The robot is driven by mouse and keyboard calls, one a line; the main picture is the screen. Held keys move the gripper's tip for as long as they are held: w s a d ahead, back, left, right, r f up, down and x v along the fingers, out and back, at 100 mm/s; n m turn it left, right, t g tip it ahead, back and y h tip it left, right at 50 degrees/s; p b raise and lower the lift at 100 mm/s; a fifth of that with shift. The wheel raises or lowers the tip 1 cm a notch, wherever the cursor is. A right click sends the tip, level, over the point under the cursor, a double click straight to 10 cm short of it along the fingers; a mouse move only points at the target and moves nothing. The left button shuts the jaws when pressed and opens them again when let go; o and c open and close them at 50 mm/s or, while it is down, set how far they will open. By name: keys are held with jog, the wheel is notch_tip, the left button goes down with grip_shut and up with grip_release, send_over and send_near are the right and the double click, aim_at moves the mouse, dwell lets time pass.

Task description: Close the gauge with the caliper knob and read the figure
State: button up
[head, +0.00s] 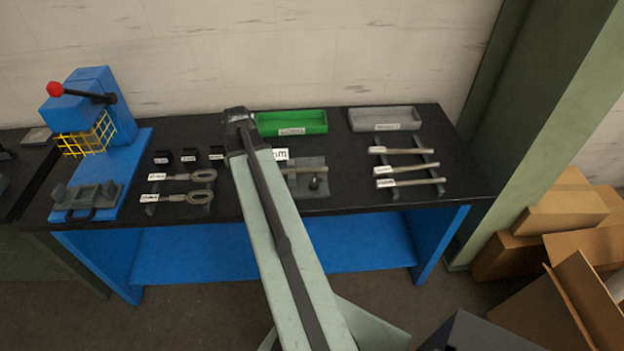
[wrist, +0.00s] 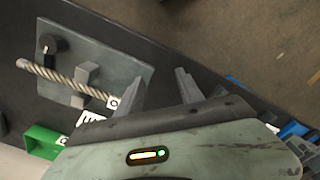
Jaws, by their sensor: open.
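The gauge is a grey plate (head: 318,163) on the black bench, right of my arm, which partly hides it. In the wrist view the plate (wrist: 125,68) is at upper left. A black knob (wrist: 47,43) stands near one edge; it also shows in the head view (head: 314,183). A twisted rod (wrist: 60,78) with a white tag lies across the plate at the grey block-like jaws (wrist: 86,74). My gripper (wrist: 158,88) is open, its fingers apart and empty, to the right of the plate in the wrist view. The figure is not readable.
A green tray (head: 291,123) and a grey tray (head: 385,119) stand at the back. Tagged rods (head: 408,167) lie on a rack at right. Cardboard boxes (head: 560,240) are on the floor at right.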

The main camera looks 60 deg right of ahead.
jog(key=r+m+p, duration=0.1)
jog(key=r+m, duration=0.1)
send_over(314, 183)
jog(key=shift+d+f, duration=0.1)
jog(key=shift+d, duration=0.05)
notch_tip(314, 183, down, 8)
jog(key=b, duration=0.8)
